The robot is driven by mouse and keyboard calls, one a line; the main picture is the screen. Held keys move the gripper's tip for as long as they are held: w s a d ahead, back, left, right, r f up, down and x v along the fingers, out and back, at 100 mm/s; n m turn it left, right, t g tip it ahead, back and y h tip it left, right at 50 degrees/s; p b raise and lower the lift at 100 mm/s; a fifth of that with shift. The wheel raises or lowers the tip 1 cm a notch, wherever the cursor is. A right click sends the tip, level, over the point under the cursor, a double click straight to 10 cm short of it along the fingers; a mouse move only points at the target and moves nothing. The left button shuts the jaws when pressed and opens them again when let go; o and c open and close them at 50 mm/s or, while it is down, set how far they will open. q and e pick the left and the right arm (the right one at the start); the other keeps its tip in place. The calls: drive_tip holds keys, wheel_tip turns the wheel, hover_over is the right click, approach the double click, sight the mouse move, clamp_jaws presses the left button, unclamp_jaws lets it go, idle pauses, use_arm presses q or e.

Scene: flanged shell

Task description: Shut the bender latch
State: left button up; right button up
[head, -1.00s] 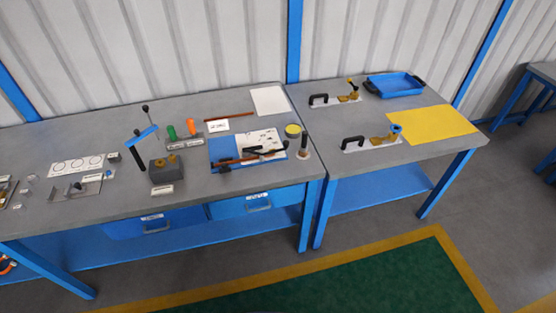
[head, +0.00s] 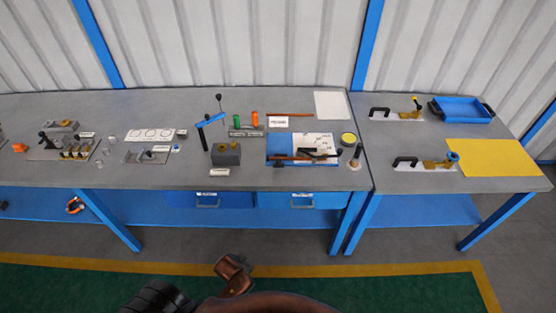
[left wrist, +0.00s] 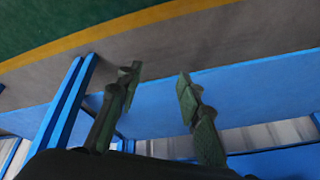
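A bending device, which I take to be the bender, stands on the left bench. It has a grey block (head: 226,154) with brass-coloured parts on top, and a blue lever arm (head: 209,121) beside black upright posts. Its latch is too small to make out, so I cannot tell whether it is open or shut. My left gripper (left wrist: 157,75) shows in the left wrist view with its two fingers apart and nothing between them. It is away from the bender, with floor and blue bench parts behind it. My right gripper is not in view.
The left bench (head: 60,110) carries small fixtures, green and orange handles, and a blue-edged board (head: 275,159) with tools. The right bench holds two black-handled clamps, a blue tray (head: 462,110) and a yellow sheet (head: 490,157). Floor in front is clear.

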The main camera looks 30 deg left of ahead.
use_arm(q)
drive_tip(key=w+r+t+p, duration=0.15)
drive_tip(key=w+r, duration=0.25)
drive_tip(key=r, duration=0.8)
drive_tip(key=n+t, duration=0.2)
drive_tip(key=t, duration=0.6)
approach(278, 160)
drive_tip(key=shift+w+d+f+g+y+p, duration=0.1)
drive_tip(key=shift+w+f+g+y+p, duration=0.1)
drive_tip(key=shift+w+f, duration=0.3)
drive_tip(key=shift+w+d+f+g+y+p, duration=0.1)
drive_tip(key=shift+w+f+y+p, duration=0.1)
drive_tip(key=shift+w, duration=0.55)
drive_tip(key=x, duration=0.6)
drive_tip(key=shift+w+a+r+b, duration=0.15)
drive_tip(key=shift+w+b, duration=0.25)
drive_tip(key=shift+w, duration=0.1)
drive_tip(key=shift+w+f, duration=0.2)
drive_tip(key=shift+w, duration=0.3)
drive_tip(key=shift+c, duration=0.6)
clamp_jaws()
